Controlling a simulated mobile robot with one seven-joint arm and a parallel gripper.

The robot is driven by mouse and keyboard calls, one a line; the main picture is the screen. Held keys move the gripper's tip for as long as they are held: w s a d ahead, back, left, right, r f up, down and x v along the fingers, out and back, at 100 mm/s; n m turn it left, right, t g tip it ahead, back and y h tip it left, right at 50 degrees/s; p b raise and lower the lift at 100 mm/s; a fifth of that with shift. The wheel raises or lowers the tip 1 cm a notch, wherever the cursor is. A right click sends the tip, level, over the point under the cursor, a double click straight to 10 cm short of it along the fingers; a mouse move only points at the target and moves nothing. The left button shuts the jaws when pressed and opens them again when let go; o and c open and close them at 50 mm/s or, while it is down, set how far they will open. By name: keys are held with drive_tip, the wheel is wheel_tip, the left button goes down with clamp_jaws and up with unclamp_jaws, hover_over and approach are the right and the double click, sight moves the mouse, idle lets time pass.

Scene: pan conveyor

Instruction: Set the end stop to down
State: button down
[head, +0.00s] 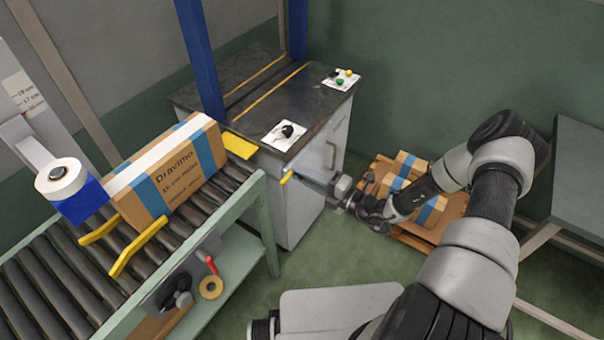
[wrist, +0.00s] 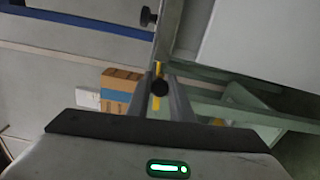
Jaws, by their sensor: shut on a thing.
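A yellow plate, apparently the end stop (head: 238,145), sits across the far end of the roller conveyor, by the dark-topped cabinet. Whether it is raised or lowered is hard to tell. My gripper (head: 297,178) reaches in from the right at the conveyor's end corner. It is shut on a yellow lever (head: 286,178). The fingers hide part of the lever.
A taped carton (head: 165,172) stands on the rollers (head: 75,268) behind two yellow arms. The cabinet (head: 255,90) carries a white plate with a black knob and another with coloured buttons. Boxes lie on a pallet (head: 425,238) behind my arm. A grey table (head: 580,180) is at right.

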drive_tip(key=shift+f, duration=0.1)
drive_tip(key=c, duration=1.6)
unclamp_jaws()
drive_tip(key=p+v, duration=0.1)
drive_tip(key=v, duration=1.6)
drive_tip(key=shift+s+d, duration=0.2)
